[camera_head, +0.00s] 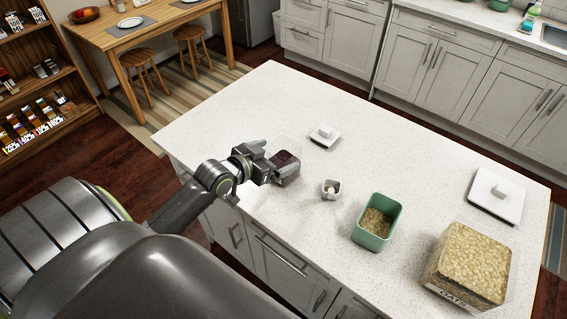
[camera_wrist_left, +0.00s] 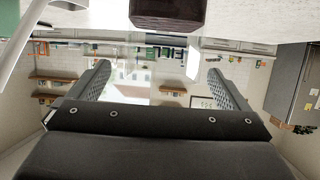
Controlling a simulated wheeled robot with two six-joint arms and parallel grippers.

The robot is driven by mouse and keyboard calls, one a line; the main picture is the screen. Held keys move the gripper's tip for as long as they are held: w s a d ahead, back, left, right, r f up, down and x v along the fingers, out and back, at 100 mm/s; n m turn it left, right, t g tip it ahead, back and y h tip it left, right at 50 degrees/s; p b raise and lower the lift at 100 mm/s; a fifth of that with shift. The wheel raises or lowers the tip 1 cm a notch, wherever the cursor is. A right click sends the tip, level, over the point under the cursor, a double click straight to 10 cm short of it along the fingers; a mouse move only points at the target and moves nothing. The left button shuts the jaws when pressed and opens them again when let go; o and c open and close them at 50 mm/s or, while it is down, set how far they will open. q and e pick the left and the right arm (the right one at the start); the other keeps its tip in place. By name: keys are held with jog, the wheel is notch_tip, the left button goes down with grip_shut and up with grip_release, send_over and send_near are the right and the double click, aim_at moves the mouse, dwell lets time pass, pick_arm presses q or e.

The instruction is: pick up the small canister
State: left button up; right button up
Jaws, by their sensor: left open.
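A small clear canister with dark red contents (camera_head: 288,167) stands on the white island counter, near its left edge. My left gripper (camera_head: 272,166) is right beside it, on its left; whether they touch cannot be told. In the left wrist view the two fingers (camera_wrist_left: 160,82) are spread apart with nothing between them. The dark red canister (camera_wrist_left: 168,13) shows there at the top edge, partly cut off. My right gripper is not in view.
On the counter (camera_head: 240,110) are a small white cup (camera_head: 330,189), a green container (camera_head: 377,221), a large oats canister (camera_head: 468,268), a small white lid (camera_head: 325,136) and a larger white lid (camera_head: 496,195). The counter's far middle is clear.

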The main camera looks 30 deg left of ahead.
aim_at(293, 148)
pick_arm(q)
jog(key=shift+p+x, duration=0.6)
jog(key=shift+x, duration=1.6)
jog(key=shift+a, duration=0.1)
jog(key=c, duration=1.7)
